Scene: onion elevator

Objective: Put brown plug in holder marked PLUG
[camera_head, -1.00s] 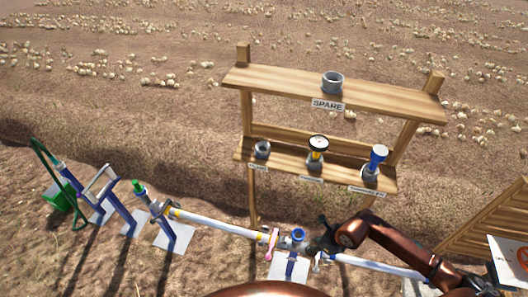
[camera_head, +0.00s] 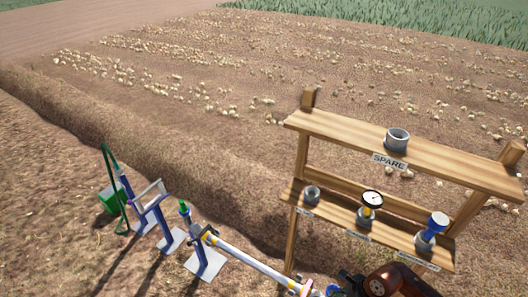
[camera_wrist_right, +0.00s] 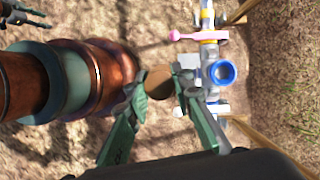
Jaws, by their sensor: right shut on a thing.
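The brown plug (camera_wrist_right: 160,82) is a round brown piece between the green fingertips of my right gripper (camera_wrist_right: 161,84) in the right wrist view. In the head view my right gripper (camera_head: 350,284) is at the bottom edge, low in front of the shelf stand, and the plug cannot be made out. An empty grey ring holder (camera_head: 312,193) sits at the left of the lower shelf. Its small label (camera_head: 304,211) is too small to read. Dark fingers, apparently my left gripper (camera_wrist_right: 27,16), show at the wrist view's top left corner; their opening is unclear.
The wooden stand's top shelf (camera_head: 340,132) bears an empty ring holder (camera_head: 397,139) labelled SPARE. A gauge (camera_head: 372,199) and a blue-topped part (camera_head: 436,224) fill the other lower holders. A white pipe (camera_head: 253,261) runs along the front; a blue-ringed opening (camera_wrist_right: 223,72) is near my right gripper.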

